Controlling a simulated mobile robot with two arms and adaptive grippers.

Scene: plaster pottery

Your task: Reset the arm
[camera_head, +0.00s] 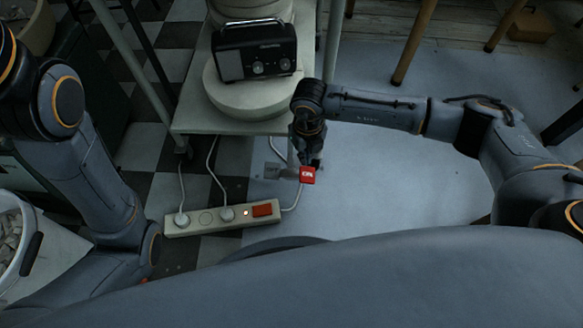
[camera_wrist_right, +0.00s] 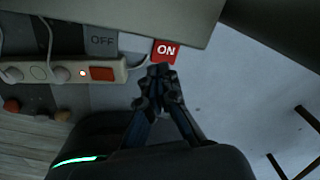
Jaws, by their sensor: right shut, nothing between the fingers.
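My right arm comes in from the right in the head view. Its right gripper (camera_head: 314,164) points down just above a small red tag (camera_head: 308,175). In the right wrist view the right gripper (camera_wrist_right: 159,71) has its fingertips together, with nothing seen between them. The red tag there (camera_wrist_right: 165,50) reads "ON" and lies just beyond the fingertips; I cannot tell whether they touch. My left arm shows at the left of the head view, but its gripper is not visible.
A cream power strip (camera_head: 186,225) with plugs, a lit indicator and a red switch (camera_head: 262,210) lies on the floor. A grey "OFF" tag (camera_wrist_right: 102,40) is beside the red one. A table (camera_head: 190,115) holds a black radio (camera_head: 256,52). Pale floor (camera_head: 400,190) at right is clear.

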